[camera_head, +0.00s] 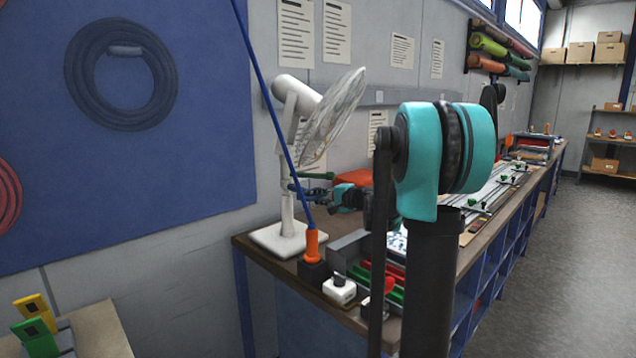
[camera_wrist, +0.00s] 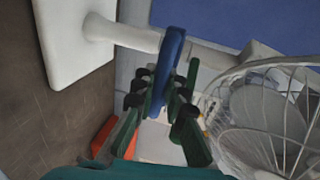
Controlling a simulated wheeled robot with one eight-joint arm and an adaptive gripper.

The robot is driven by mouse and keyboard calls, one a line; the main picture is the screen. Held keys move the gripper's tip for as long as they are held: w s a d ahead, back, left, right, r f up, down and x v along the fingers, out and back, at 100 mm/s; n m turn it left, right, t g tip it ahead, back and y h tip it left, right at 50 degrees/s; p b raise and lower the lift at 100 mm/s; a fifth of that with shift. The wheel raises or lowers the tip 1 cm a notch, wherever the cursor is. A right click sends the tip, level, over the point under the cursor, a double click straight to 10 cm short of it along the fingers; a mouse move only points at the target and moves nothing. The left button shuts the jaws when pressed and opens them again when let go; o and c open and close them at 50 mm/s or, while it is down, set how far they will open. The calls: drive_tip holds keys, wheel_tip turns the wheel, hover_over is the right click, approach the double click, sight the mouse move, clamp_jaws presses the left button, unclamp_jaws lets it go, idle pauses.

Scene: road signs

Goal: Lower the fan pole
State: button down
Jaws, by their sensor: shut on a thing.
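The white fan stands on the workbench with its caged head (camera_head: 325,115) tilted, its white pole (camera_head: 288,205) upright and its square base (camera_head: 280,239) flat on the top. In the wrist view, the pole (camera_wrist: 135,36) runs from the base (camera_wrist: 62,55) to a blue piece (camera_wrist: 172,50), with the fan cage (camera_wrist: 265,120) at right. My gripper (camera_wrist: 169,78) has its dark green fingers on either side of the blue piece and is shut on it. In the head view, my gripper (camera_head: 312,183) is beside the pole; the grasp is small and partly hidden by the blue rod.
A thin blue rod with an orange handle (camera_head: 311,245) slants in front of the fan. A white box (camera_head: 339,290) and a tray of red and green items (camera_head: 385,275) lie near the bench front. The wall with papers (camera_head: 296,35) is close behind. Floor (camera_head: 560,260) at right is clear.

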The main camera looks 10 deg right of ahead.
drive_tip(key=shift+f, duration=0.7)
drive_tip(key=c, duration=1.5)
unclamp_jaws()
drive_tip(key=shift+c, duration=0.2)
drive_tip(key=v, duration=1.2)
